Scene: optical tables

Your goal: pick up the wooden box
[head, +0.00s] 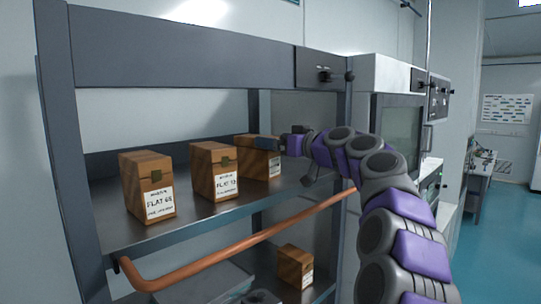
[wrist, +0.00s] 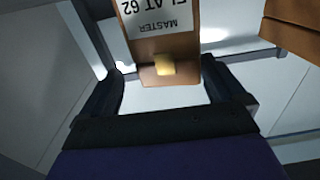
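Three wooden boxes with white labels stand on the upper shelf: the left box (head: 147,186), the middle box (head: 214,170) and the right box (head: 254,158). A fourth wooden box (head: 295,266) sits on the lower shelf. My gripper (head: 262,143) is at the right box, covering part of its upper side. In the wrist view, my gripper (wrist: 165,78) is open, with one finger on each side of the near end of a wooden box (wrist: 185,46). That box has a brass latch and a label reading MASTER FLAT 62, upside down. I cannot tell whether either finger touches it.
The upper shelf (head: 112,236) has a dark frame and a top panel (head: 180,57). A copper-coloured pipe (head: 235,245) runs along its front. In the wrist view, another wooden surface (wrist: 295,28) lies at upper right. Lab equipment (head: 400,125) stands right of the shelf.

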